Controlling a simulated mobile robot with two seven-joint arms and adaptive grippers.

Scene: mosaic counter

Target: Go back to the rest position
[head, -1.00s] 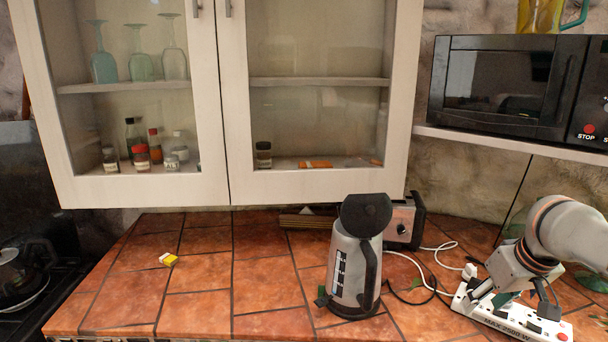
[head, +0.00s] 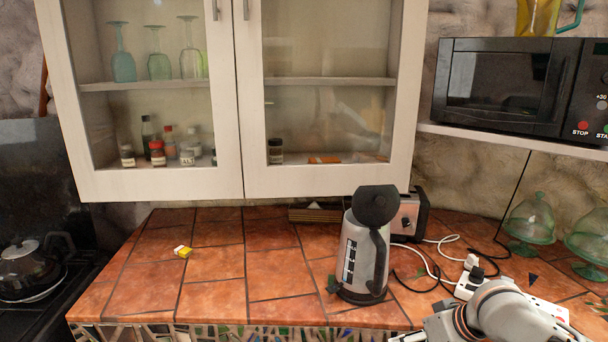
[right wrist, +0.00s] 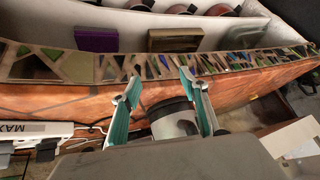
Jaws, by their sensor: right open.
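My right arm comes in at the bottom right of the head view, in front of the power strip (head: 476,288). Its gripper (head: 408,337) is at the bottom edge, near the counter's front edge, mostly cut off. In the right wrist view my right gripper (right wrist: 158,84) has its two teal-padded fingers spread apart with nothing held. A grey and black rounded thing, seemingly the kettle (right wrist: 174,122), shows behind the fingers there, apart from them as far as I can tell. My left gripper is in neither view.
The grey kettle (head: 362,250) stands upright on the tiled counter (head: 270,270), with a toaster (head: 411,214) behind it. Cables run to the power strip, which holds plugs. Green glass domes (head: 530,222) stand at right. The counter's left-middle is clear.

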